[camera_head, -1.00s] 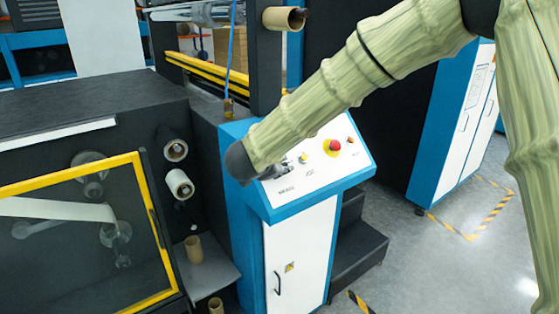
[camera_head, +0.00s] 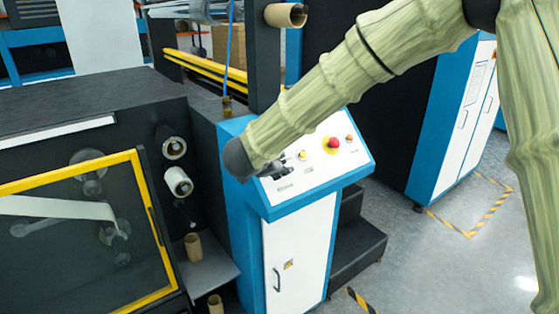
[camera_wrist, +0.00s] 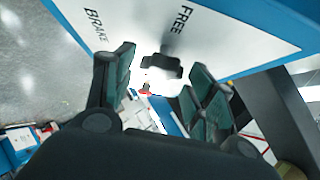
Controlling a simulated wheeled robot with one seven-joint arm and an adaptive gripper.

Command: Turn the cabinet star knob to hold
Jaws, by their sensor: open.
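The dark star knob (camera_wrist: 161,68) shows in the wrist view on the white panel, below the printed word FREE; BRAKE is printed to the left. My gripper (camera_wrist: 158,76) is open, with one finger on each side of the knob. Gaps show between the knob and both fingers in the picture; how deep the fingers reach around it I cannot tell. In the head view my gripper (camera_head: 272,172) is at the left part of the cabinet's sloped panel (camera_head: 318,178), and it and my arm hide the knob.
A red emergency button (camera_head: 334,143) on yellow and a small yellow button (camera_head: 302,155) sit to the right on the panel. At left stands a dark machine with a yellow-framed window (camera_head: 70,172) and rolls.

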